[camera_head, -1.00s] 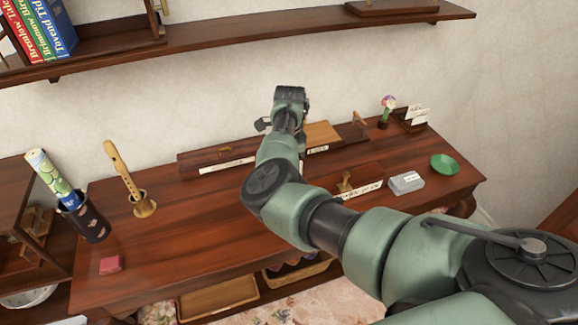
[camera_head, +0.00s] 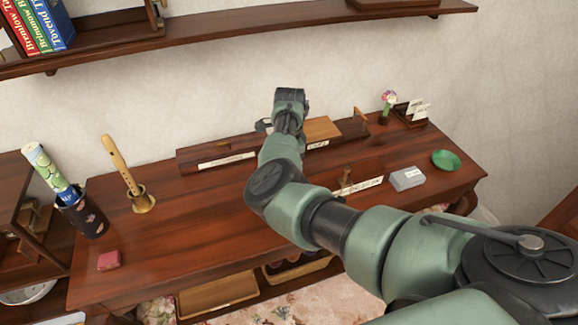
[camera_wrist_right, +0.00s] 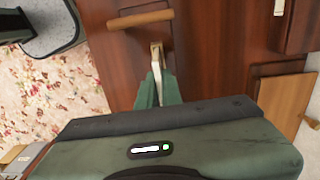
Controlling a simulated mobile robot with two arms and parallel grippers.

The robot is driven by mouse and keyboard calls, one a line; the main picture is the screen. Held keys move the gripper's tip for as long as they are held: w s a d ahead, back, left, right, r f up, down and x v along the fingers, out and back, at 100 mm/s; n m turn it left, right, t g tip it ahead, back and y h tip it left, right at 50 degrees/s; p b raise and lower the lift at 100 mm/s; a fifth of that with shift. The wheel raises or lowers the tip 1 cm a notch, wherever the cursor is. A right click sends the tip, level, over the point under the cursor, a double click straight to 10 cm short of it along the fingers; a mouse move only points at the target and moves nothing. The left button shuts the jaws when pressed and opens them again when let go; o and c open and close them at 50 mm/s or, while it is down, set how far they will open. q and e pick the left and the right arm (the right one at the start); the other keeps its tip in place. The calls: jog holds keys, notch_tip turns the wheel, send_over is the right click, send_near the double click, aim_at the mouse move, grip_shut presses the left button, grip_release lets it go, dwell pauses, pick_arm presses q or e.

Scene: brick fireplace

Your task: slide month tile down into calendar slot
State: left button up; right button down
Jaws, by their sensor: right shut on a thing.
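My right arm reaches across the desk in the head view, its hand (camera_head: 289,103) over the long dark wooden calendar base at the back. The base's left part (camera_head: 200,159) carries a white label strip; a light wood panel (camera_head: 323,129) shows right of the hand. In the right wrist view, the fingers of my right gripper (camera_wrist_right: 157,72) are shut on a small pale brass-coloured piece (camera_wrist_right: 156,50). I take it as the month tile's grip; the tile itself cannot be made out. The fingertips are hidden in the head view. My left gripper is not in view.
A labelled wooden piece (camera_head: 369,182), a grey box (camera_head: 406,179) and a green dish (camera_head: 446,160) lie right. A shelf (camera_head: 250,40) runs above.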

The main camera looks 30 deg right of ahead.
jog(key=shift+f+b, duration=0.55)
jog(key=shift+f, duration=0.5)
jog(key=c, duration=1.5)
grip_release()
jog(key=shift+r, duration=0.1)
notch_tip(320, 180, up, 8)
jog(key=shift+f+b, duration=0.1)
jog(key=shift+b, duration=0.75)
